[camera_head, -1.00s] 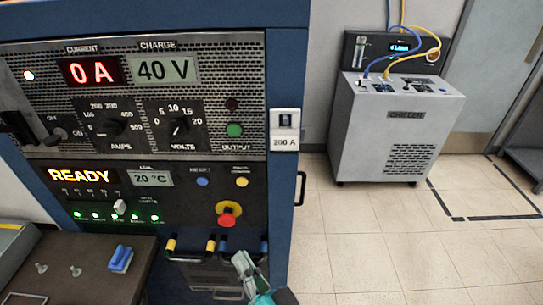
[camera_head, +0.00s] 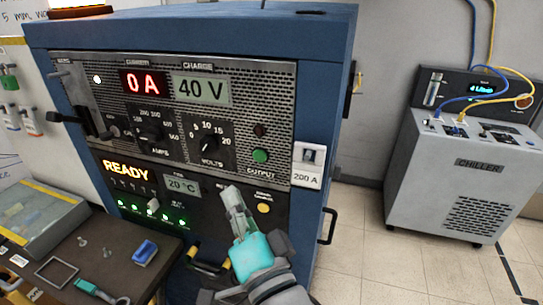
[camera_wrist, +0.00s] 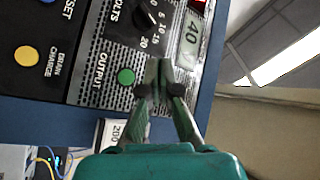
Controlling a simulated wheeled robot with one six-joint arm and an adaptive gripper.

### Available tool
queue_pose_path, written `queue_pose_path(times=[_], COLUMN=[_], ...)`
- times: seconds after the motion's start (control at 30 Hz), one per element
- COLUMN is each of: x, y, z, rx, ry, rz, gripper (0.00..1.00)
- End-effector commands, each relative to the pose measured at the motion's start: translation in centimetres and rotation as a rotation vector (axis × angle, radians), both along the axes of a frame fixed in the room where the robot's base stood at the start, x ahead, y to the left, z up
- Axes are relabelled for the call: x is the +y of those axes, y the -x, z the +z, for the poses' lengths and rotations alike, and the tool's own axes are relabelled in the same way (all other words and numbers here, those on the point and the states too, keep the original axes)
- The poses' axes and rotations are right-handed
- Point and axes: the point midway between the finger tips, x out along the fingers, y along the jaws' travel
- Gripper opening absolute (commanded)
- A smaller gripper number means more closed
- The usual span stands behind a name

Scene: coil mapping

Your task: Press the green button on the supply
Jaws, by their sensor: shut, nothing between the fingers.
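The power supply (camera_head: 326,68) is a blue cabinet with a perforated front panel, a red "0 A" display and a "40 V" display. Its green button (camera_head: 260,156) sits above the OUTPUT label, below a dark red lamp (camera_head: 261,131). In the wrist view the green button (camera_wrist: 126,76) shows beside my gripper's fingertips, on their left. My gripper (camera_head: 236,196) is shut and empty, in front of the lower panel, below and left of the button in the head view. It also shows in the wrist view (camera_wrist: 161,68). I cannot tell its gap to the panel.
A yellow button (camera_head: 264,208) and a "200 A" switch plate (camera_head: 307,165) are near my gripper. A dark bench (camera_head: 110,236) with a blue block (camera_head: 145,252) stands at lower left. A grey chiller (camera_head: 462,165) stands at right, with open floor before it.

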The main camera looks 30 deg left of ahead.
Motion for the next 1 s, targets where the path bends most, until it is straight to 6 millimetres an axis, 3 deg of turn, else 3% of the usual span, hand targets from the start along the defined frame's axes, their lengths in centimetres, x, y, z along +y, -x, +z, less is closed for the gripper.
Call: queue_pose_path(times=[0.43,1.0], x=[0.1,1.7], y=[-0.9,-7.3], z=[0.0,0.0], rx=[-0.001,-0.001], ry=[0.000,0.001], rz=[-0.002,-0.003], gripper=[0.00,0.00])
